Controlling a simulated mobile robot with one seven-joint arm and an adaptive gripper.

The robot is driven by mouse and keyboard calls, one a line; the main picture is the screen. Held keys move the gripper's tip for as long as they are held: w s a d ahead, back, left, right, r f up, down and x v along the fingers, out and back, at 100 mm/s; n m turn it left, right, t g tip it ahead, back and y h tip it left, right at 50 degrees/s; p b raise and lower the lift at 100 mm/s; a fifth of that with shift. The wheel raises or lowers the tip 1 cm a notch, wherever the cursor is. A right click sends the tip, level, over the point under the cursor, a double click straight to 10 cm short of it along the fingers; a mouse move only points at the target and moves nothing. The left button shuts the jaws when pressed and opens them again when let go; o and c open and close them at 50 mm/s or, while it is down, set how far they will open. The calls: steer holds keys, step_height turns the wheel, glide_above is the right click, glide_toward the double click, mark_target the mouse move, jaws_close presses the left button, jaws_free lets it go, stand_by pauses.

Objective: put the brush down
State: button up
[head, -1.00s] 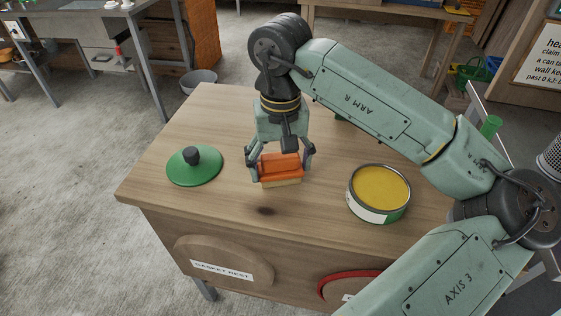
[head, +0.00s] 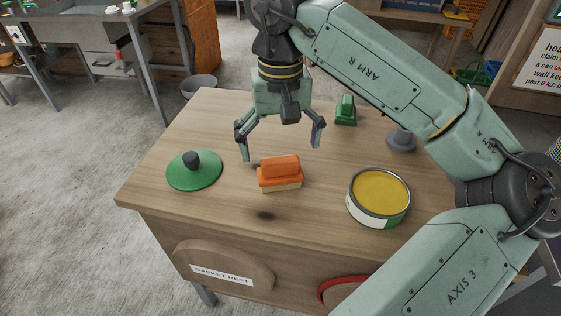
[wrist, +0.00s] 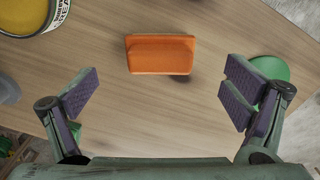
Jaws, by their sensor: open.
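The brush (head: 280,174) has an orange top and pale bristles. It rests upright on the wooden tabletop, between the green lid and the yellow can in the head view. In the wrist view the brush (wrist: 160,54) lies ahead of the fingers, with bare wood around it. My gripper (head: 281,152) is open and empty, above and slightly behind the brush, its fingers apart from it. The wrist view also shows my gripper (wrist: 161,98) with its purple pads spread wide and nothing between them.
A green lid with a black knob (head: 194,171) lies left of the brush. An open can of yellow contents (head: 380,195) stands to its right. A green object (head: 345,111) and a grey object (head: 401,139) stand farther back. The front tabletop has free room.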

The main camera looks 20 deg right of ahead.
mark_target(281, 162)
step_height(281, 162, up, 6)
steer(key=shift+s, duration=0.1)
stand_by(0.6)
